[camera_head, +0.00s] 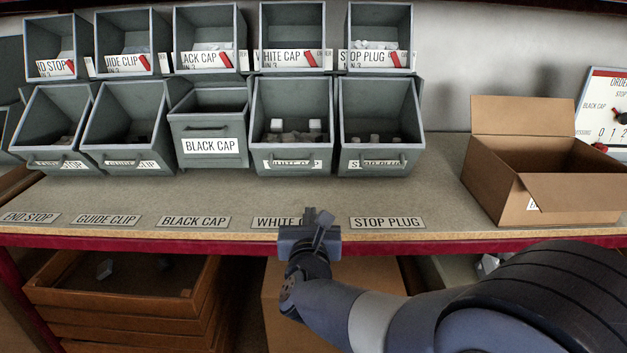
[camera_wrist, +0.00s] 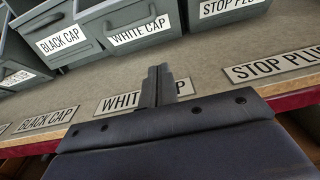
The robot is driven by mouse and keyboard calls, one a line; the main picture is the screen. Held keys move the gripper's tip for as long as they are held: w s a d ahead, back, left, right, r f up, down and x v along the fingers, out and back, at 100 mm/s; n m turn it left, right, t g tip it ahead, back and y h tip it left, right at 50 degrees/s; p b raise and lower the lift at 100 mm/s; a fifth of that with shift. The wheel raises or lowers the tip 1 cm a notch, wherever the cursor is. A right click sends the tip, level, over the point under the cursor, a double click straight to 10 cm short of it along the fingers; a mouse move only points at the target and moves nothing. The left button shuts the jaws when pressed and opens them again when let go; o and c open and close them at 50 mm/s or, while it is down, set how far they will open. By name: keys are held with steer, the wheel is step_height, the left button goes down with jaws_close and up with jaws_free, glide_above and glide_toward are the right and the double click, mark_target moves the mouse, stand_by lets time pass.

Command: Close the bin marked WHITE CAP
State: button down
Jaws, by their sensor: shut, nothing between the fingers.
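The lower-row WHITE CAP bin (camera_head: 292,85) is grey and stands open, its wide mouth showing light and grey pieces inside. Its front label and handle (camera_head: 293,160) are low at the front lip; the label also shows on the bin in the wrist view (camera_wrist: 140,30). My gripper (camera_head: 319,216) is shut and empty, over the shelf's front edge by the WHITE CAP shelf label (camera_head: 270,222). In the wrist view its fingers (camera_wrist: 158,72) point toward the bins and cover part of that label. The gripper is apart from the bin.
The BLACK CAP bin (camera_head: 209,128), left of it, has its front raised more upright. The STOP PLUG bin (camera_head: 380,165) is open on the right. An open cardboard box (camera_head: 500,180) stands farther right. The shelf strip (camera_head: 230,195) before the bins is clear except for flat labels.

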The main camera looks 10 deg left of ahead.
steer(key=x, duration=0.8)
steer(key=shift+w+f, duration=0.1)
steer(key=shift+w, duration=0.1)
steer(key=shift+w+a+r+p, duration=0.15)
steer(key=shift+w+r+p, duration=0.05)
steer(key=shift+w+r, duration=0.3)
steer(key=shift+w+a+r+p, duration=0.15)
steer(key=shift+w+r, duration=0.25)
steer(key=shift+w, duration=0.1)
steer(key=shift+w+a+r, duration=0.15)
steer(key=shift+w+r, duration=0.35)
steer(key=shift+w, duration=0.05)
steer(key=shift+r+p, duration=0.15)
steer(key=shift+p, duration=0.25)
steer(key=shift+w+r+g+p, duration=0.1)
steer(key=shift+r+g+p, duration=0.25)
steer(key=shift+p, duration=0.5)
steer(key=shift+w+r+g+p, duration=0.2)
steer(key=shift+r+p, duration=0.45)
steer(key=shift+p, duration=0.85)
